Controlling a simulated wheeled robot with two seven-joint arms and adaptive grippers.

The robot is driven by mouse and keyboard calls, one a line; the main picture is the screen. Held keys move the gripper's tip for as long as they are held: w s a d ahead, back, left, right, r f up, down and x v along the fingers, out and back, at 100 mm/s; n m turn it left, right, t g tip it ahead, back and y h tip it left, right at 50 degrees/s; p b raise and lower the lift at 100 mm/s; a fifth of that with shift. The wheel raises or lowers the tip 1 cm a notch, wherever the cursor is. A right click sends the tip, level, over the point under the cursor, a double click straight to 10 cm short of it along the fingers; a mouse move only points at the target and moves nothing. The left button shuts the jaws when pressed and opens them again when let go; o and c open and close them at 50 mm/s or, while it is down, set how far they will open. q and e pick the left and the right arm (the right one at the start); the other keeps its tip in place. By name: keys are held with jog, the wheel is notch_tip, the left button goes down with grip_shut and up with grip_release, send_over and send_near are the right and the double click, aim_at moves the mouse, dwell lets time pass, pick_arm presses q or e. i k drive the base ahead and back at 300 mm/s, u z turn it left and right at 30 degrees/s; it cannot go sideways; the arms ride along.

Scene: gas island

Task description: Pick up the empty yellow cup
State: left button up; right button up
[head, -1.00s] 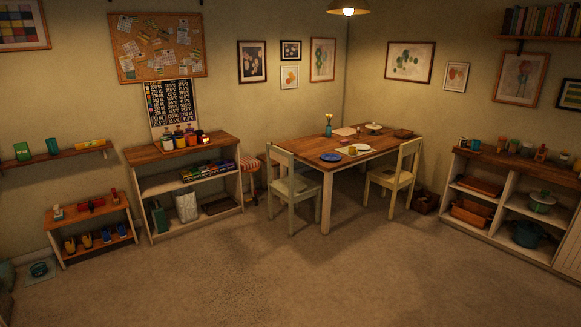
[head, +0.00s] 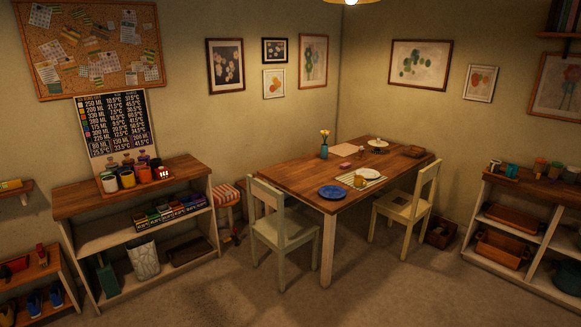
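I cannot tell whether either is empty. Neither of my grippers is in view.
A blue plate (head: 332,192), a teal vase (head: 324,151) and a lidded white dish (head: 377,143) are on the table. Chairs stand at its left (head: 285,235) and right (head: 405,205). Another shelf unit (head: 535,190) is at right. The floor (head: 380,285) ahead is clear.

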aim_at(358, 180)
jog(key=z, duration=0.15)
jog(key=i, duration=2.55)
jog(key=z, duration=0.3)
jog(key=i, duration=2.2)
jog(key=z, duration=0.1)
